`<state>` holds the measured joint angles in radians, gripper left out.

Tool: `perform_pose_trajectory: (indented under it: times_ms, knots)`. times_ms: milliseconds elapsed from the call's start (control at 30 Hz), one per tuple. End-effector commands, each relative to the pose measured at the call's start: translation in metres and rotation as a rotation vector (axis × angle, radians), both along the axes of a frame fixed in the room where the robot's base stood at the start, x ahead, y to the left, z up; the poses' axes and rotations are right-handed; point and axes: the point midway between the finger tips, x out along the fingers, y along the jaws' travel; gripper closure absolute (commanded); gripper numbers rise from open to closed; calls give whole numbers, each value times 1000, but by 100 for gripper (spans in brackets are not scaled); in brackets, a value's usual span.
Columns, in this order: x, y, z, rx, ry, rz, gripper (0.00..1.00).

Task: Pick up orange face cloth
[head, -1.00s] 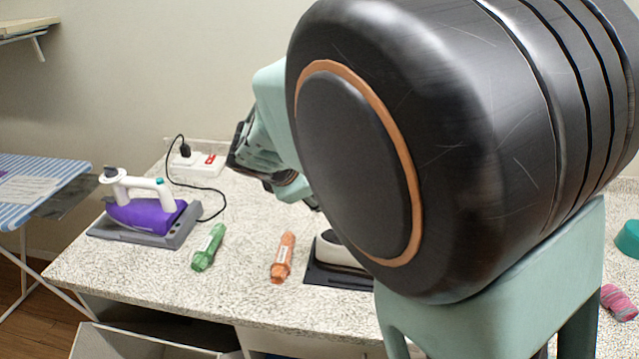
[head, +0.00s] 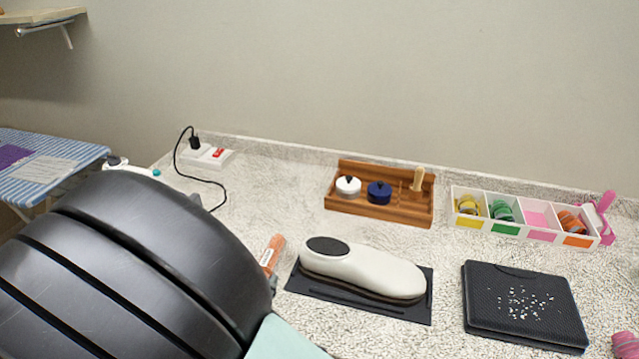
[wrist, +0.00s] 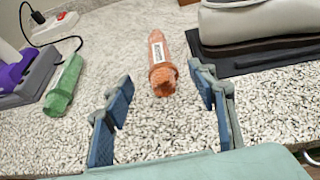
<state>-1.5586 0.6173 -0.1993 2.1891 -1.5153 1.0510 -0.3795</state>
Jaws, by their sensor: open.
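The orange face cloth (head: 271,253) is a rolled orange cloth with a white label, lying on the speckled counter. In the head view my arm hides part of it. In the wrist view the orange roll (wrist: 162,66) lies ahead of my gripper (wrist: 165,105), in line with the gap between the two blue-padded fingers. My gripper is open and empty, and the fingers do not appear to touch the roll.
A white shoe on a dark mat (head: 365,270) stands close to the right of the roll. A green roll (wrist: 64,84) lies to its left, beside the purple iron's grey base (wrist: 30,78). A wooden tray (head: 400,211), a divided white box (head: 526,245) and a black pad (head: 524,330) are further right.

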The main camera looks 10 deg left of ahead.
Motion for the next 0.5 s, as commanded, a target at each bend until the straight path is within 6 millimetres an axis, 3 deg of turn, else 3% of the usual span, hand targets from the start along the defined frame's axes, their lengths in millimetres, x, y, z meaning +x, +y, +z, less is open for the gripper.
perform_pose_trajectory:
  times_ms: [133,500]
  knots:
    - [24,-3,-9,-1,-1,-6,48]
    - [61,-5,-20,-1,0,-6,48]
